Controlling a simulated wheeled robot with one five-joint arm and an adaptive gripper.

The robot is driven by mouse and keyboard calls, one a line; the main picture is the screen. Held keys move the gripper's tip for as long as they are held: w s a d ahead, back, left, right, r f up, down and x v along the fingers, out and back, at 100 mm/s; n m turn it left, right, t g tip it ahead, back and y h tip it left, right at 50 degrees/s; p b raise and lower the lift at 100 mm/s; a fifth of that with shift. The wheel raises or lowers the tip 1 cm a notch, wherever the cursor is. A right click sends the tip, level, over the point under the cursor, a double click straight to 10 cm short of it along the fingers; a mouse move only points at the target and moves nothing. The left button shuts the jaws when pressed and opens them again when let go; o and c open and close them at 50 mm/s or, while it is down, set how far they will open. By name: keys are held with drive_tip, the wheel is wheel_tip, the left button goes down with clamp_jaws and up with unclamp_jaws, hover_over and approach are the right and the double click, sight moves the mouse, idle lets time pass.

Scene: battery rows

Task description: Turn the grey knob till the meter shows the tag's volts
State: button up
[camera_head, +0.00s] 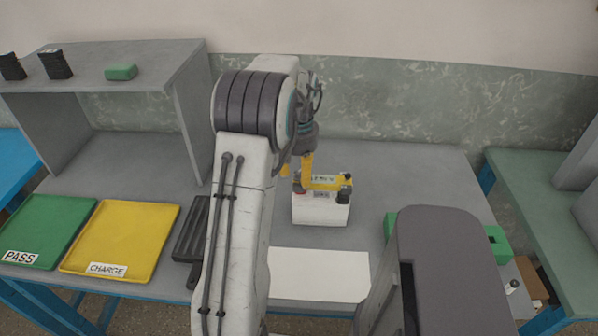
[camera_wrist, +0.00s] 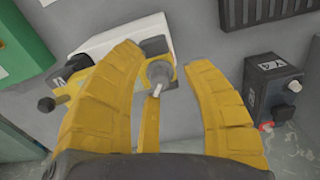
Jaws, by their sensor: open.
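A white battery-like box (camera_head: 320,210) stands on the grey bench with a yellow device (camera_head: 328,184) across its top. A small pale display or label on the device is too small to read. In the wrist view, the grey knob (camera_wrist: 160,73) with a white pointer sits on the yellow device (camera_wrist: 62,92). My gripper (camera_wrist: 163,62) is open, its yellow fingers on either side of the knob; I cannot tell whether either touches it. In the head view, my gripper (camera_head: 296,168) is at the device's left end, partly hidden by my arm. I cannot make out the tag's volts.
A green PASS tray (camera_head: 45,228) and a yellow CHARGE tray (camera_head: 125,235) lie at left. A grey shelf (camera_head: 110,60) holds black blocks and a green one. A white sheet (camera_head: 320,278) lies in front of the box. A black box (camera_wrist: 275,85) stands right in the wrist view.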

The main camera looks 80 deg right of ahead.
sight(299, 172)
drive_tip(key=shift+r, duration=0.1)
wheel_tip(299, 172, up, 12)
idle(0.7)
idle(0.8)
